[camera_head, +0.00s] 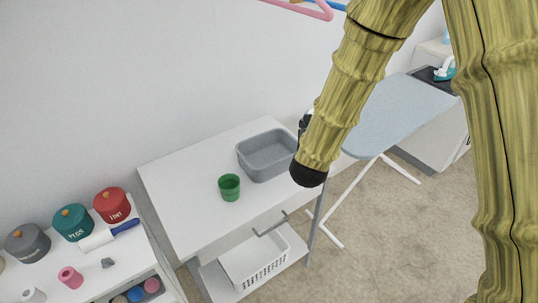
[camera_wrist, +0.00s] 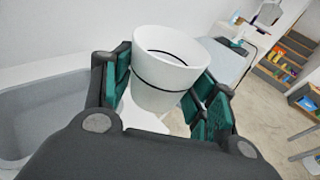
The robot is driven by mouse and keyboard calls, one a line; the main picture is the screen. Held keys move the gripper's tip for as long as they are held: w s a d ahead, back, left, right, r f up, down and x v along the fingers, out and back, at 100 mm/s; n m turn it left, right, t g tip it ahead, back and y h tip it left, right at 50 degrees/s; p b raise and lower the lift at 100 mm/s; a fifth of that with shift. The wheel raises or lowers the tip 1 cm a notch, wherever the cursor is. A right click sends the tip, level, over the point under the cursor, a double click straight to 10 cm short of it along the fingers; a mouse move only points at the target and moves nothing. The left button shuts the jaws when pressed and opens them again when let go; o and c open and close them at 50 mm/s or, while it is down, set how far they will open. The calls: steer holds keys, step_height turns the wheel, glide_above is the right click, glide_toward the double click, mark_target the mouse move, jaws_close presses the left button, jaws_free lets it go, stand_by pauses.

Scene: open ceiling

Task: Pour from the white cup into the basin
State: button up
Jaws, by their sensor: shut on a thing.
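In the wrist view, a white cup (camera_wrist: 165,75) with a dark line around it is held between the two pads of my gripper (camera_wrist: 168,88). My gripper is shut on it. The cup's open rim faces up toward the top of the view, and its contents cannot be made out. The grey basin (camera_head: 267,172) stands on the white table in the head view, and its edge also shows at the left of the wrist view (camera_wrist: 25,88). The cup is beside the basin, to its right in the wrist view. In the head view my arm hides the cup and most of my gripper.
A green cup (camera_head: 229,187) stands left of the basin on the white table (camera_head: 172,188). An ironing board (camera_head: 395,115) stands to the right. Several canisters, including a red one (camera_head: 112,204), and a lint roller (camera_head: 108,236) are at the lower left. A pink hanger (camera_head: 310,9) hangs above.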

steer(key=w+a+f+n+y+b, duration=0.6)
steer(key=w+a+f+b, duration=0.55)
steer(key=b, duration=2.45)
steer(key=s+a+r+n+g+y+b, duration=0.1)
steer(key=s+a+n+g+y+b, duration=0.2)
steer(key=s, duration=0.4)
steer(key=s+a+r+n+g+y+b, duration=0.1)
steer(key=s+a+n+g+y+b, duration=0.3)
steer(key=s+y+b, duration=0.4)
steer(key=shift+s+r+n, duration=0.3)
steer(key=shift+r+n, duration=0.1)
steer(key=shift+n, duration=0.3)
steer(key=shift+d+r, duration=0.1)
steer(key=shift+r, duration=0.1)
